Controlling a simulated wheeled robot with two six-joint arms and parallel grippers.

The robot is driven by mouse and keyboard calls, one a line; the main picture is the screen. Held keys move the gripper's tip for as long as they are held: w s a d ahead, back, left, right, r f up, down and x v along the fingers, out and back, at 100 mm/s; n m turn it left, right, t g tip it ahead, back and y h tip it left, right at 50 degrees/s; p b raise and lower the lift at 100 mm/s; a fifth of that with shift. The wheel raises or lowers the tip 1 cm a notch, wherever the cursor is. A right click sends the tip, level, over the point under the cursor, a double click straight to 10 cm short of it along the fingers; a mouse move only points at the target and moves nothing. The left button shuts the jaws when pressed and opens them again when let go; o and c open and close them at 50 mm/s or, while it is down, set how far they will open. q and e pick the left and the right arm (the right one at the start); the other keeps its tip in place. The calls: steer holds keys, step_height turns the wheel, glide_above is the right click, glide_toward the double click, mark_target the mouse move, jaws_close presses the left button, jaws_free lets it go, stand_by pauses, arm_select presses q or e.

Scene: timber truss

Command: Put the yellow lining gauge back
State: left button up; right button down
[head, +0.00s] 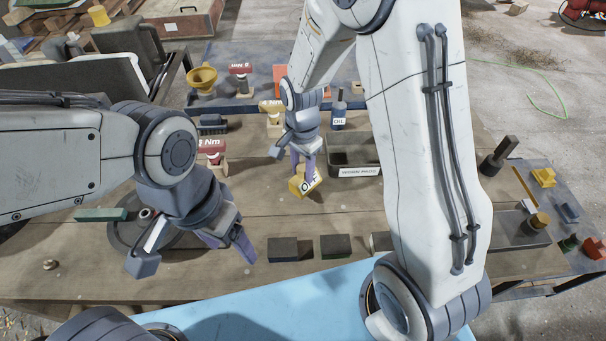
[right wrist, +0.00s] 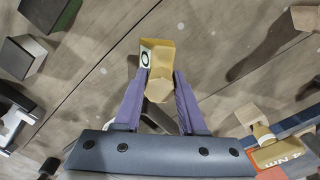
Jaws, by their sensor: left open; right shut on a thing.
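The yellow lining gauge, as I take it, is a small yellow block (head: 301,188) with dark letters on a pale face. It is between the purple fingers of my right gripper (head: 304,172), which is shut on it. It also shows in the right wrist view (right wrist: 158,58), between the fingertips of my right gripper (right wrist: 160,82). Whether it touches the bench is unclear. My left gripper (head: 228,246) is open and empty over the front left of the bench. Which spot the gauge belongs in is not clear from the frames.
A labelled dark bin (head: 358,171) stands just right of the block. Dark blocks (head: 283,249) lie near the bench's front edge. Another yellow piece (head: 543,177) lies at the right.

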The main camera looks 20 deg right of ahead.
mark_target(303, 177)
steer(key=shift+f, duration=1.3)
steer(key=shift+f, duration=0.2)
steer(key=shift+c, duration=2.4)
jaws_free()
steer(key=shift+r, duration=0.2)
step_height(303, 177, up, 12)
steer(key=shift+f, duration=0.1)
steer(key=s+a+r+n, duration=0.2)
steer(key=s+a+n, duration=0.1)
steer(key=s+n, duration=0.6)
steer(key=s+a+r+n+y, duration=0.1)
steer(key=s+a+n, duration=0.3)
steer(key=s+n, duration=0.5)
steer(key=s+r, duration=0.1)
steer(key=s, duration=0.2)
steer(key=shift+s+a+r+n, duration=0.2)
steer(key=shift+r+n, duration=0.1)
